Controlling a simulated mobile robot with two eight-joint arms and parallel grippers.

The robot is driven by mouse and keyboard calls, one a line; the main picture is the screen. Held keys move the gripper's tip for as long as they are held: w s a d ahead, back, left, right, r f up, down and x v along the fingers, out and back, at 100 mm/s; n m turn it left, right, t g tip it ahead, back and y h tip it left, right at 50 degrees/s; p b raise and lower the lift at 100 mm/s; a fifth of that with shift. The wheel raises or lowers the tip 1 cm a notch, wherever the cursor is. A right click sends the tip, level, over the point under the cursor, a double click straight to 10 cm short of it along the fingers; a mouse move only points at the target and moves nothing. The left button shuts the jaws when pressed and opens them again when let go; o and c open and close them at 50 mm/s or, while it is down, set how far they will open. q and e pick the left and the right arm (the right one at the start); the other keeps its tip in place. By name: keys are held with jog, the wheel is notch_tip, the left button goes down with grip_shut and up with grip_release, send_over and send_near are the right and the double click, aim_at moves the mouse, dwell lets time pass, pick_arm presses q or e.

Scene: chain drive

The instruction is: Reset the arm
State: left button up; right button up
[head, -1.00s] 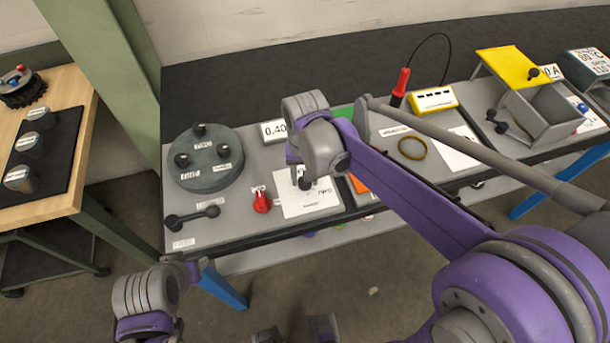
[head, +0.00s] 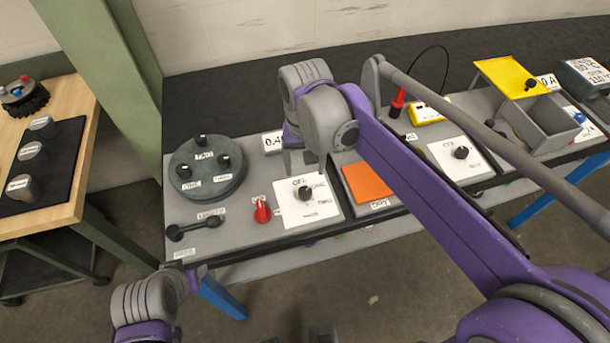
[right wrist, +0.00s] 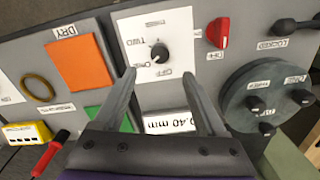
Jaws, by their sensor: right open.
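My right gripper (head: 312,165) hangs over the bench at the back edge of a white panel with a black knob (head: 305,194). In the right wrist view its two fingers (right wrist: 160,88) are spread apart with nothing between them. The knob (right wrist: 159,53) is beyond the fingertips, apart from them. My right arm (head: 420,180) reaches in from the lower right across the bench. My left arm (head: 148,300) shows only in part at the lower left, and its gripper cannot be made out.
A red switch (head: 262,211) and a round grey disc with black knobs (head: 208,168) are left of the panel. An orange pad (head: 367,184) lies right of it. Further right are a yellow meter (head: 427,110) and a grey box with a yellow lid (head: 507,76).

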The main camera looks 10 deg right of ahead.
jog(key=shift+r, duration=0.8)
jog(key=s+d+f+n+t, duration=0.1)
jog(key=s+d+f+t, duration=0.1)
jog(key=s+f, duration=0.3)
jog(key=s+d+f+n+t, duration=0.1)
jog(key=s+d+f+t, duration=0.2)
jog(key=s+f, duration=0.3)
jog(key=s+d, duration=0.1)
jog(key=s, duration=0.2)
jog(key=shift+d+n, duration=0.3)
jog(key=shift+d, duration=0.05)
jog(key=shift+s, duration=0.1)
dwell(2.4)
